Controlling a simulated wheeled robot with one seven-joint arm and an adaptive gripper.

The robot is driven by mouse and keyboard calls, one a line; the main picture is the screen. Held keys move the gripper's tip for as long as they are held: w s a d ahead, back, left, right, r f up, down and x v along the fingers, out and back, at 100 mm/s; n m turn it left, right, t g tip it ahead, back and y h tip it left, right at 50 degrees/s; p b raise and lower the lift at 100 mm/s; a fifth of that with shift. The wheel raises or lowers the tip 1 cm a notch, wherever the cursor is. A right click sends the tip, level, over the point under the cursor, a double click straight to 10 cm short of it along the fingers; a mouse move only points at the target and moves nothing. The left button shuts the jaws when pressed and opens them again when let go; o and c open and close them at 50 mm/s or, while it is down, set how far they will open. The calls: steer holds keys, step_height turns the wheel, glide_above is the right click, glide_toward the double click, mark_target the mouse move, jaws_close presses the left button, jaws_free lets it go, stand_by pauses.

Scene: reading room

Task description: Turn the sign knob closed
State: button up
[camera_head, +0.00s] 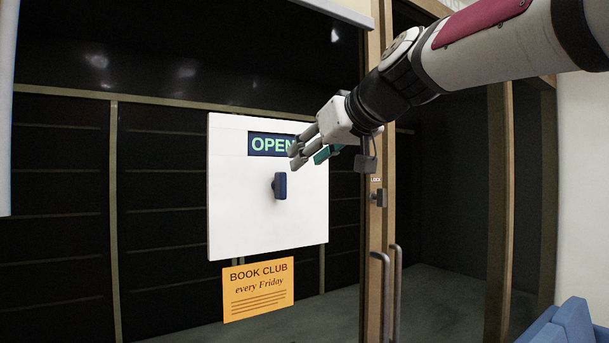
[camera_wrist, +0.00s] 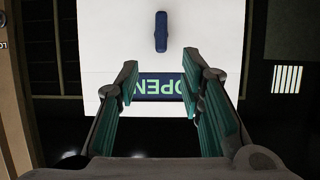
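The white sign panel (camera_head: 232,215) hangs on the dark glass and reads "OPEN" in its window (camera_head: 268,144). The blue sign knob (camera_head: 280,186) sticks out below the window, with its long side upright. My gripper (camera_head: 305,155) is in front of the panel's upper right, up and to the right of the knob, and hides the end of the word. In the wrist view the gripper (camera_wrist: 168,84) has its fingers apart with nothing between them. The knob (camera_wrist: 161,32) lies beyond the fingertips there, and "OPEN" (camera_wrist: 160,87) appears upside down. The gripper does not touch the knob.
A lock (camera_head: 379,197) and door handles (camera_head: 386,285) are on the wooden door frame right of the panel. An orange book club notice (camera_head: 258,290) is below the panel. A blue seat (camera_head: 565,325) stands at the lower right.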

mark_target(284, 177)
steer(key=p+x, duration=0.2)
steer(key=x, duration=0.8)
steer(key=shift+a+f, duration=0.1)
steer(key=shift+a, duration=0.05)
steer(key=shift+c, duration=0.2)
jaws_close()
